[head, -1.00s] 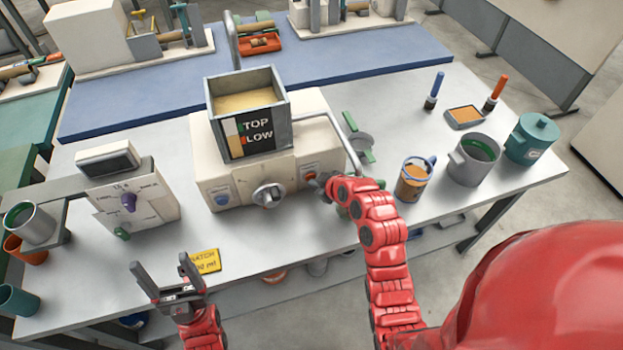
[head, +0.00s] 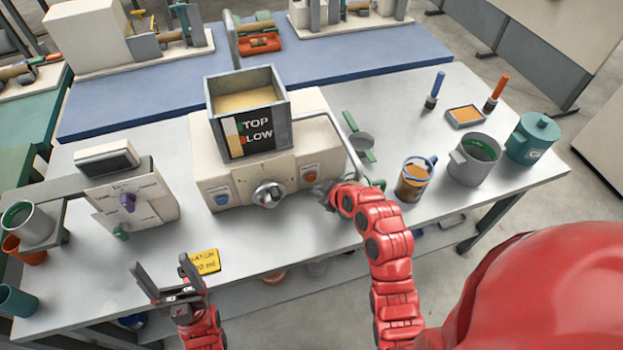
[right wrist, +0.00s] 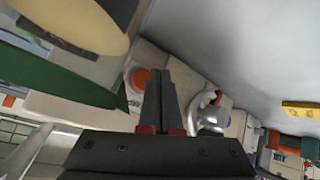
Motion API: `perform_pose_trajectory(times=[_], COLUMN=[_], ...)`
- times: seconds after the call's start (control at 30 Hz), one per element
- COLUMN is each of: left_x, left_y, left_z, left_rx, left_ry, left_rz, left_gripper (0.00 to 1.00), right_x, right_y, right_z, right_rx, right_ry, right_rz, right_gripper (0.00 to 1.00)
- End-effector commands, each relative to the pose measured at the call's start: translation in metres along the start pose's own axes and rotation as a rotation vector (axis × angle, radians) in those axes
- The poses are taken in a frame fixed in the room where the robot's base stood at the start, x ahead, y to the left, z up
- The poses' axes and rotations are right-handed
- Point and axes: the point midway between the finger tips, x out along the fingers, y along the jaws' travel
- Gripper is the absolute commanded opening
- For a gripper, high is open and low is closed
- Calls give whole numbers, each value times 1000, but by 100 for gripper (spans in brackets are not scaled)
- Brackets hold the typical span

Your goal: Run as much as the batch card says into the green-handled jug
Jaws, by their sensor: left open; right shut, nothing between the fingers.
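The yellow batch card (head: 205,262) lies at the table's front edge; my left gripper hides part of its writing, and a figure ending in "0 ml" shows. My left gripper (head: 160,264) is open and empty beside it. My right gripper (head: 322,194) is shut and empty, in front of the machine's right side, below the orange button (head: 309,174). Its closed fingers (right wrist: 165,95) show in the right wrist view. The cream machine (head: 232,184) has a hopper (head: 248,115) holding pale liquid and a grey knob (head: 268,194). A green piece (head: 378,184) shows behind my right wrist; I cannot tell whether it is the jug's handle.
A blue-handled jug (head: 414,182) with orange-brown contents, a grey pot (head: 470,165) and a teal lidded pot (head: 532,140) stand at right. A control box (head: 130,200) stands left. The front middle of the table is clear.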

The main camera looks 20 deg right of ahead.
Motion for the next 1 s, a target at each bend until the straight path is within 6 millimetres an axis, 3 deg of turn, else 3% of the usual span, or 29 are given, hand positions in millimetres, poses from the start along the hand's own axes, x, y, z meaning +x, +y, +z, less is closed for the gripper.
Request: perform_pose_trajectory(times=[0.4,1.0], left_x=[-4,-4], left_y=[0,0], left_z=[1,1], left_rx=[0,0], left_ry=[0,0], left_rz=[0,0], left_gripper=[78,78], right_x=[-27,-28], right_y=[-20,-20], right_z=[20,20], right_rx=[1,-1], right_ry=[0,1], right_rz=[0,1], right_gripper=[0,0])
